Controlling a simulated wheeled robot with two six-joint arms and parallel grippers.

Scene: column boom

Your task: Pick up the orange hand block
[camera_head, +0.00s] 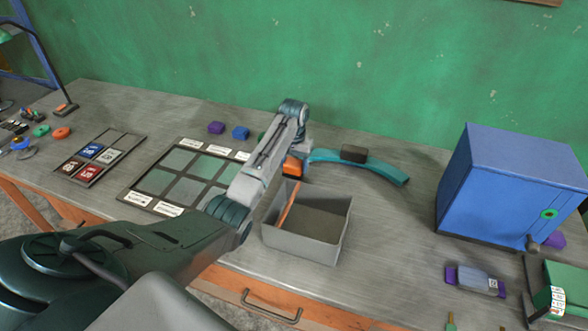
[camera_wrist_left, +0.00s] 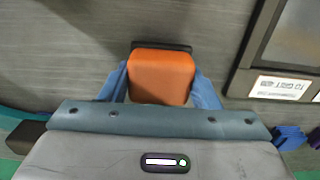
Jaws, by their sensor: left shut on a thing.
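The orange hand block (camera_wrist_left: 161,77) sits between the two blue fingers of my left gripper (camera_wrist_left: 160,88) in the left wrist view. The fingers press on its two sides, and the gripper is shut on it. A dark edge shows just beyond the block. In the head view, part of the orange block (camera_head: 292,166) shows beside the left gripper, just behind the grey bin; the arm hides the fingers. I cannot tell whether the block touches the table. My right gripper is not in view.
An open grey bin (camera_head: 337,243) stands in front of the block. A teal curved piece (camera_head: 385,171) with a dark block (camera_head: 354,154) lies to the right. A blue cabinet (camera_head: 505,190) stands at the right. A panel board (camera_head: 150,182) and purple and blue blocks (camera_head: 240,133) are left.

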